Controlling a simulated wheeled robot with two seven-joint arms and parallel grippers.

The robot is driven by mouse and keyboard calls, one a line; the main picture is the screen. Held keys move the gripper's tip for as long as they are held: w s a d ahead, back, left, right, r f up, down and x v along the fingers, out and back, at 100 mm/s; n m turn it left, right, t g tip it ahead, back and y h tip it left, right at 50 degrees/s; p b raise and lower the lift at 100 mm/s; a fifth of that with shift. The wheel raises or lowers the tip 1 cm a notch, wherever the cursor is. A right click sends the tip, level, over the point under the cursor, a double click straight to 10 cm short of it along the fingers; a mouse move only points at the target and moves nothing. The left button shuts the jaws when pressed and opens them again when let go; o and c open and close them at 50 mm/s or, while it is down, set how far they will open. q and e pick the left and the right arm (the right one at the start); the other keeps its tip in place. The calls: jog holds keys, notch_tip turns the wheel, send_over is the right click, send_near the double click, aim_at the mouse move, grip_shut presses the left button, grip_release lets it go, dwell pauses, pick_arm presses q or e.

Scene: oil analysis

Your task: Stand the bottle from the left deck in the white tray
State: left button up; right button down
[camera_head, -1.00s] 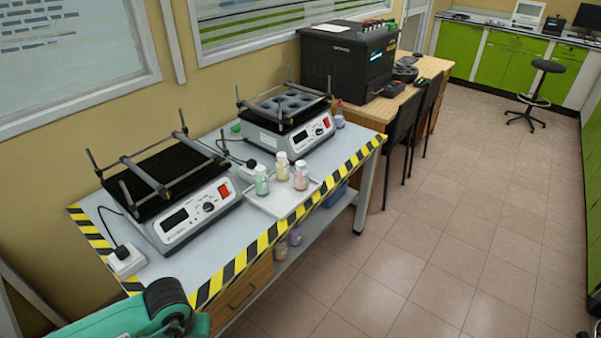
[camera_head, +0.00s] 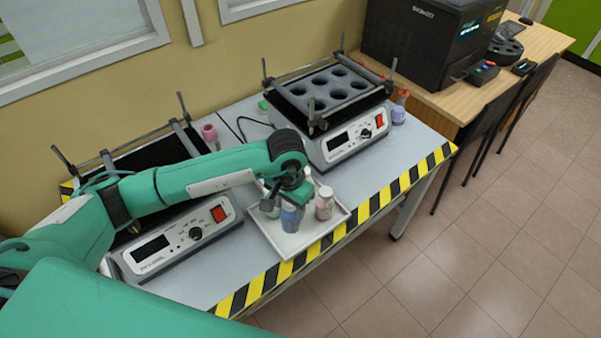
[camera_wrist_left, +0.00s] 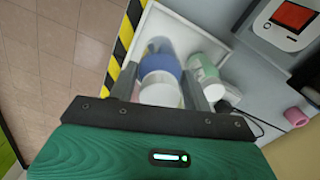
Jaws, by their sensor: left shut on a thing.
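A blue bottle (camera_head: 290,217) with a white cap is between the fingers of my left gripper (camera_head: 285,200). It also shows in the left wrist view (camera_wrist_left: 162,72), between both fingers. It is over or in the white tray (camera_head: 267,226); I cannot tell whether its base touches the tray floor. A bottle with a reddish label (camera_head: 324,204) stands in the tray just right of the gripper. A green bottle (camera_wrist_left: 207,73) stands close beside the held one in the left wrist view. The left deck (camera_head: 150,155) is partly hidden by my left arm. My right gripper is out of view.
The right shaker (camera_head: 345,140) with a holed rack stands behind the tray. The left shaker (camera_head: 180,238) is left of it, under my arm. A pink object (camera_head: 209,133) is behind my arm. Yellow-black tape (camera_head: 372,208) marks the table's front edge.

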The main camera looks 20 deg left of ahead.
aim_at(292, 216)
pick_arm(q)
jog(key=shift+w+d+r, duration=0.15)
jog(key=shift+w, duration=0.35)
jog(key=shift+s+f, duration=0.2)
jog(key=shift+f, duration=0.45)
notch_tip(292, 216, down, 3)
jog(key=shift+w+b, duration=0.1)
jog(key=shift+b, duration=0.5)
jog(key=shift+f, duration=0.65)
jog(key=shift+f+b, duration=0.3)
jog(key=shift+f, duration=0.1)
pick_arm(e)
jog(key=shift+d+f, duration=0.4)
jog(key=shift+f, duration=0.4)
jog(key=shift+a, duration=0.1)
